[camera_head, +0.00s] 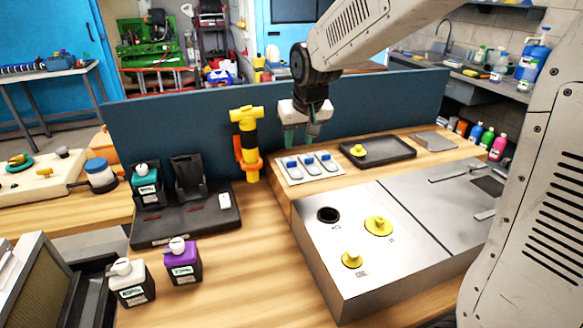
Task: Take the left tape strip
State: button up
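Several small pieces with blue tops lie in a row on a pale plate (296,183) on the raised wooden surface. I take them for the tape strips; they are small in this view. The left strip (292,166) is at the left end of the row, with the middle strip (310,164) and right strip (328,160) beside it. My gripper (302,138) hangs pointing down, above and behind the row. Its two fingers are apart, with nothing visible between them. It appears clear of the left strip.
A blue partition (395,105) stands behind. A yellow tool (248,140) stands upright left of the plate. A black tray (385,153) lies to the right. A metal duct box (350,275) with yellow knobs is in front. Bottles, including a purple one (183,265), stand front left.

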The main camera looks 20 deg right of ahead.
aim_at(292, 161)
jog(key=shift+w+a+f, duration=0.1)
jog(key=shift+w+f, duration=0.45)
jog(key=shift+w, duration=0.2)
jog(key=x, duration=0.7)
jog(key=shift+s+a+f, duration=0.15)
jog(key=shift+s+f, duration=0.1)
jog(key=c, duration=0.6)
